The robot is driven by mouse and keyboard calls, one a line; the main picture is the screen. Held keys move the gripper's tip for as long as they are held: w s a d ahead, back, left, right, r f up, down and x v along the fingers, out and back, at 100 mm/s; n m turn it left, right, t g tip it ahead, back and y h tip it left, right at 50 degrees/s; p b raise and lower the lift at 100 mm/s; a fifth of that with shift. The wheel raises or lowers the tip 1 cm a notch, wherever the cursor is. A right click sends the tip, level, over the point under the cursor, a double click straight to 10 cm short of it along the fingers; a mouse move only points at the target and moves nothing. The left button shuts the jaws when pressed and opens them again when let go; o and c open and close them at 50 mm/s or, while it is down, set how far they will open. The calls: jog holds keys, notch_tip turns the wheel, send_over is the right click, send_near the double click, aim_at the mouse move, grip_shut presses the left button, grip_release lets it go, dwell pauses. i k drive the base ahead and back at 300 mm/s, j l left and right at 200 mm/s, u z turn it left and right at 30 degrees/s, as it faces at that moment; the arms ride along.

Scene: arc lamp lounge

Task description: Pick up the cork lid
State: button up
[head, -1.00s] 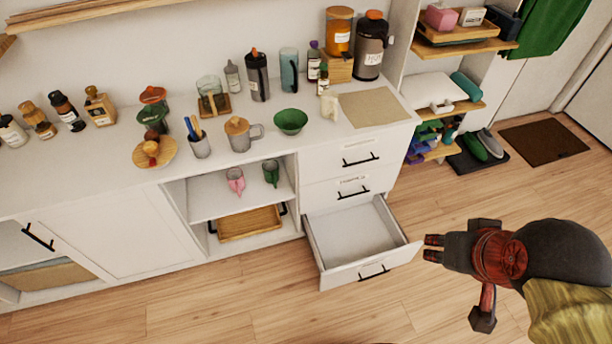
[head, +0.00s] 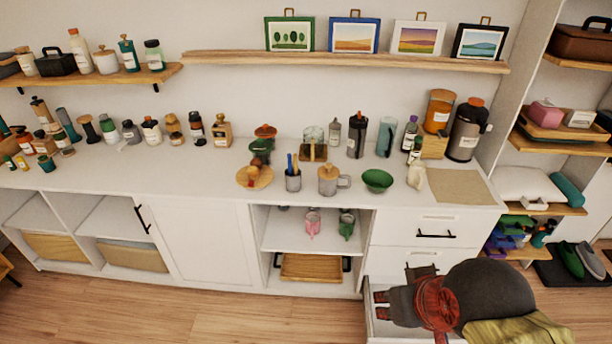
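A tan lid (head: 328,172) with a small knob, which looks like the cork lid, sits on a grey mug (head: 328,186) on the white counter in the head view. The mug's handle points right. My gripper (head: 381,305) is low at the right, well below and to the right of the mug in the picture. Its two fingers point left with a gap between them and nothing visible in it.
A pen cup (head: 293,182) stands left of the mug and a green bowl (head: 377,181) right of it. Bottles and canisters line the counter behind. An open bottom drawer (head: 375,329) shows behind my gripper, partly hidden by my arm. A beige mat (head: 458,186) lies bare at right.

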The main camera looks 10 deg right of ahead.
aim_at(328, 172)
jog(key=i+l+u, duration=0.1)
jog(key=i+u, duration=0.35)
jog(key=i+l+u, duration=0.25)
jog(key=i+u, duration=0.2)
